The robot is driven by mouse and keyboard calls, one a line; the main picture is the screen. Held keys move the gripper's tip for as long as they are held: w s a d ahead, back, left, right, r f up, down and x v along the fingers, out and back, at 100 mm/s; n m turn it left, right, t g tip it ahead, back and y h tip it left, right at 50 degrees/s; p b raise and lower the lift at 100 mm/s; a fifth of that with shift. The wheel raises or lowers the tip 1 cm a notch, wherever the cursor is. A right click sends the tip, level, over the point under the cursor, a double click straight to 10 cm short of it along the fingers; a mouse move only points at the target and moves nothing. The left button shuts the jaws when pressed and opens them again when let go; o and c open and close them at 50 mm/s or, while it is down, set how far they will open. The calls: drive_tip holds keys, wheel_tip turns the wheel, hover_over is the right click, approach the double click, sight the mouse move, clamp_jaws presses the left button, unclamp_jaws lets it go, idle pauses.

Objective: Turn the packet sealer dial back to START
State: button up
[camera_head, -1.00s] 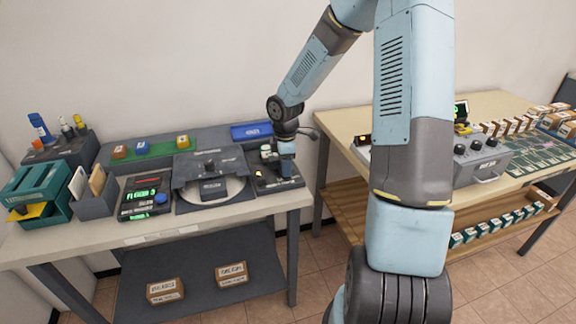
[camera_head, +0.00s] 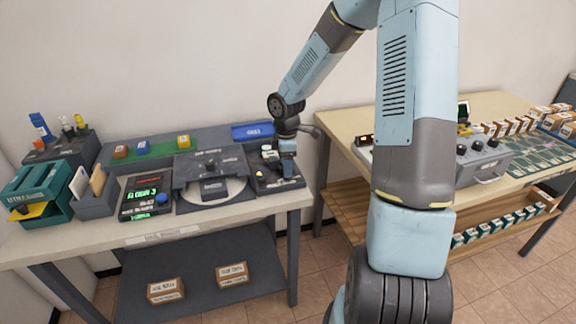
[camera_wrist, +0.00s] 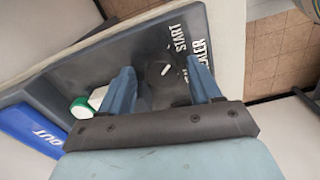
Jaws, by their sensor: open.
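The packet sealer (camera_head: 290,184) is a dark unit at the right end of the left bench. In the wrist view its dark panel (camera_wrist: 215,75) carries the white words START and SEALER. START is beyond the mark, up and to the right. Contact cannot be told. In the head view my gripper (camera_head: 288,156) hides part of the sealer.
A green and white item (camera_wrist: 84,106) is left of the fingers. A blue OUT tray (camera_head: 252,131) stands behind the sealer. A grey device with a round plate (camera_head: 210,165) stands close on its left. A gap separates the wooden table (camera_head: 345,125) on the right.

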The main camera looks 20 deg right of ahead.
wheel_tip(320, 180, up, 13)
idle(0.4)
drive_tip(key=shift+a, duration=0.15)
